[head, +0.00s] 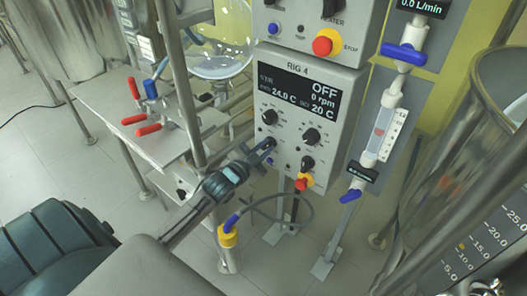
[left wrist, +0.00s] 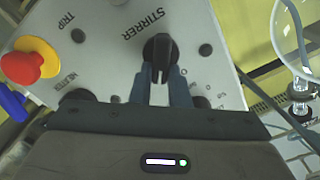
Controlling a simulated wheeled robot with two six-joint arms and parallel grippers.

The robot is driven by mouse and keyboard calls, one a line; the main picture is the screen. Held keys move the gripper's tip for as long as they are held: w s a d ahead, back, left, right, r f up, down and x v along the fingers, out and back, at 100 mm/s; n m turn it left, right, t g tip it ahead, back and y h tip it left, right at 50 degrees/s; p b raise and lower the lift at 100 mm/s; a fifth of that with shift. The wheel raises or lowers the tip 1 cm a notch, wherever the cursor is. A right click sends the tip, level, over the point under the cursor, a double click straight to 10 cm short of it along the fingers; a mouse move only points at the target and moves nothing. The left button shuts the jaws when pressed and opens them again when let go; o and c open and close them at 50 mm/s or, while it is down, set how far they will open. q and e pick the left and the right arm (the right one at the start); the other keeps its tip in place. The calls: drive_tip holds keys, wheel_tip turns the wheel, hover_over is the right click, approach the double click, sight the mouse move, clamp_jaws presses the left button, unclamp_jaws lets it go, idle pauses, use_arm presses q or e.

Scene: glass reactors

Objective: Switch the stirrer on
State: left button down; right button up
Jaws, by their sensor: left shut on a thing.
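The stirrer knob (left wrist: 158,50) is a black rotary knob under the label STIRRER on the light grey panel, shown upside down in the left wrist view. My left gripper (left wrist: 161,80) is shut on it, with one finger on each side of its grip. In the head view my left gripper (head: 264,149) reaches the lower left of the RIG 4 panel (head: 290,152), and its fingers partly hide the knob. The display (head: 299,89) reads OFF, 0 rpm, 24.0 C and 20 C. My right gripper is not in view.
Other black knobs (head: 313,136) and a small red-and-yellow stop button (head: 303,182) sit close by on the panel. A larger stop button (head: 326,43) is above. A flow meter with blue valves (head: 403,53) stands right. A bench with red-handled clamps (head: 147,130) is left.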

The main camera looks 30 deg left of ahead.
use_arm(q)
drive_tip(key=m, duration=0.1)
drive_tip(key=m+b, duration=0.1)
drive_tip(key=m, duration=0.1)
drive_tip(key=shift+d+f, duration=0.1)
drive_tip(key=shift+f, duration=0.1)
drive_tip(key=shift+m+b, duration=0.35)
drive_tip(key=shift+m, duration=0.45)
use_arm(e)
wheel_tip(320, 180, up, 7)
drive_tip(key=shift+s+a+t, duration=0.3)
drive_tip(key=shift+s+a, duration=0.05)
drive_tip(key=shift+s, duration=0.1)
use_arm(q)
drive_tip(key=c, duration=1.4)
unclamp_jaws()
drive_tip(key=shift+d, duration=0.1)
drive_tip(key=shift+s, duration=0.1)
